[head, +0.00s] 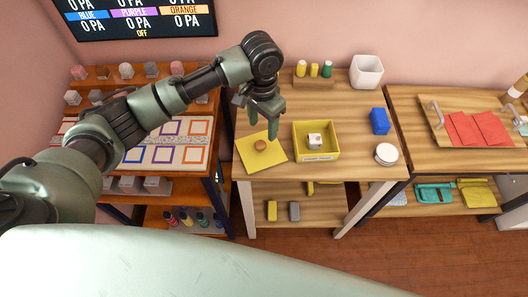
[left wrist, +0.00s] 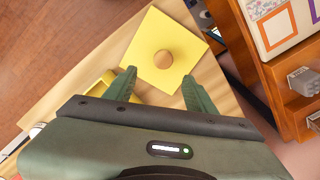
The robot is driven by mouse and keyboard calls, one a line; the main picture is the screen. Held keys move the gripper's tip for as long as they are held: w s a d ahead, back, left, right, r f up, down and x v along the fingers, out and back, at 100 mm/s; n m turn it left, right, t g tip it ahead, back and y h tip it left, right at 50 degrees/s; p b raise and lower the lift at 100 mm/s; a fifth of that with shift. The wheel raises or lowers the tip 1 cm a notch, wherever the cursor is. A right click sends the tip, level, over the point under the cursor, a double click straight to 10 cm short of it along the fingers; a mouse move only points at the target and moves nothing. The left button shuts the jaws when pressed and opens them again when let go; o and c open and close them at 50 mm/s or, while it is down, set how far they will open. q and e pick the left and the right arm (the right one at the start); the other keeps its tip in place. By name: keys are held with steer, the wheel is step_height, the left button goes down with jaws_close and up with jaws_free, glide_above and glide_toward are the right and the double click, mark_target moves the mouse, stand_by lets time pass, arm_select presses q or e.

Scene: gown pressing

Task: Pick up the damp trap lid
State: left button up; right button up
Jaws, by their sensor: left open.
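The damp trap lid appears as a flat yellow square (head: 250,159) with a round wooden knob (head: 261,145) at its middle, lying on the wooden table. The lid also shows in the left wrist view (left wrist: 150,32), with its knob (left wrist: 163,59) beyond and between the fingers. My left gripper (head: 263,123) is open and empty, pointing down above the lid, with the knob clear of the fingers. It also shows in the left wrist view (left wrist: 159,80). A yellow open box (head: 330,152) with a front label stands right of the lid, a small white block (head: 314,140) inside. My right gripper is not in view.
A blue block (head: 380,121), a round white container (head: 386,154) and a white bin (head: 366,72) stand on the table's right side. Small bottles (head: 314,70) stand in a rack at the back. A shelf unit with coloured squares (head: 170,140) is at left.

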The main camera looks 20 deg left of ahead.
mark_target(261, 144)
arm_select(q)
steer(key=shift+s+f, duration=0.2)
steer(key=shift+f, duration=0.25)
steer(key=f, duration=0.2)
steer(key=f+p, duration=0.1)
steer(key=f, duration=0.1)
steer(key=f+p, duration=0.1)
steer(key=f, duration=0.1)
steer(key=shift+a+f, duration=0.15)
steer(key=shift+a, duration=0.15)
steer(key=shift+w+f, duration=0.1)
steer(key=shift+f, duration=0.3)
jaws_close()
steer(key=shift+r, duration=0.1)
steer(key=shift+r, duration=0.6)
step_height(261, 144, up, 19)
steer(key=b, duration=0.2)
steer(key=shift+f, duration=0.1)
